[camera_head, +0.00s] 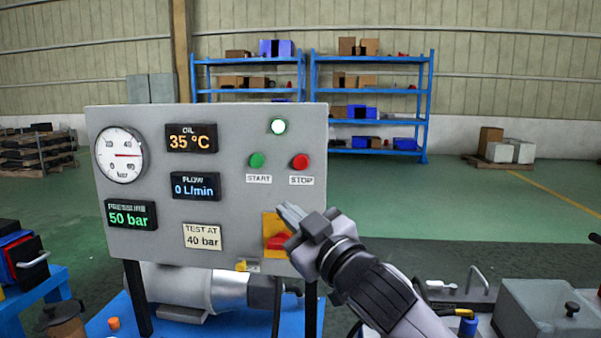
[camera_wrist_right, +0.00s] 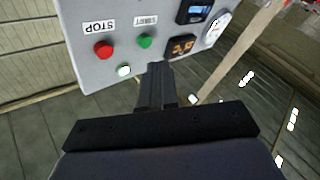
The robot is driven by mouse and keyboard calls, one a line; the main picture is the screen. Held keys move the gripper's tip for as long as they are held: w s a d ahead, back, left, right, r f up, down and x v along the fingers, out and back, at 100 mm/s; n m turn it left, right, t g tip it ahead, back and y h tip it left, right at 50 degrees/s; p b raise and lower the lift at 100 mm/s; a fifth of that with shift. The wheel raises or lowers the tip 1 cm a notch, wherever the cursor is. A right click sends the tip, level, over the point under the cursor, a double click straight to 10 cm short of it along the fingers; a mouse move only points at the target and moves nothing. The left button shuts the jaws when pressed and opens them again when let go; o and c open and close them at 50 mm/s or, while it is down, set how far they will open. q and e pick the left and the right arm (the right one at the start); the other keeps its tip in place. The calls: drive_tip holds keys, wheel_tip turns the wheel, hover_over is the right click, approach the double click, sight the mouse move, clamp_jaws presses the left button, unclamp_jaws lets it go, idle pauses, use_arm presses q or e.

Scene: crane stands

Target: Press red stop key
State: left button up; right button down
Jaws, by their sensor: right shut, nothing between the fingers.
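The red stop key (camera_head: 300,161) is a round button on the grey panel (camera_head: 150,240), above a STOP label. The green start key (camera_head: 257,160) is to its left. In the right wrist view the red stop key (camera_wrist_right: 103,50) and green start key (camera_wrist_right: 145,41) show upside down, beyond my fingertips. My right gripper (camera_head: 288,212) is shut and empty. In the head view it is below the stop key, in front of the panel's lower right, partly covering a red switch on a yellow plate (camera_head: 275,232). I cannot tell whether it touches the panel. My left gripper is not in view.
The panel reads 50 bar, 0 L/min and 35 °C, with a lit white lamp (camera_head: 278,126) above the keys. A label (camera_head: 203,236) says TEST AT 40 bar. A motor (camera_head: 190,289) sits below. Blue shelves (camera_head: 314,90) stand far behind. Several items lie at the lower right.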

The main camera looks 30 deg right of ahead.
sight(303, 169)
drive_tip(key=shift+n+t, duration=0.3)
drive_tip(key=shift+t, duration=0.3)
drive_tip(key=r, duration=0.5)
drive_tip(key=shift+s+d+r, duration=0.2)
drive_tip(key=shift+s, duration=0.1)
drive_tip(key=shift+d, duration=0.1)
drive_tip(key=shift+w+d, duration=0.85)
drive_tip(key=shift+w, duration=0.3)
drive_tip(key=shift+w+d, duration=0.9)
drive_tip(key=shift+w, duration=0.3)
drive_tip(key=shift+w+d, duration=0.85)
drive_tip(key=shift+w, duration=0.3)
drive_tip(key=shift+w, duration=0.1)
drive_tip(key=shift+w+d+p, duration=0.25)
drive_tip(key=shift+p, duration=0.2)
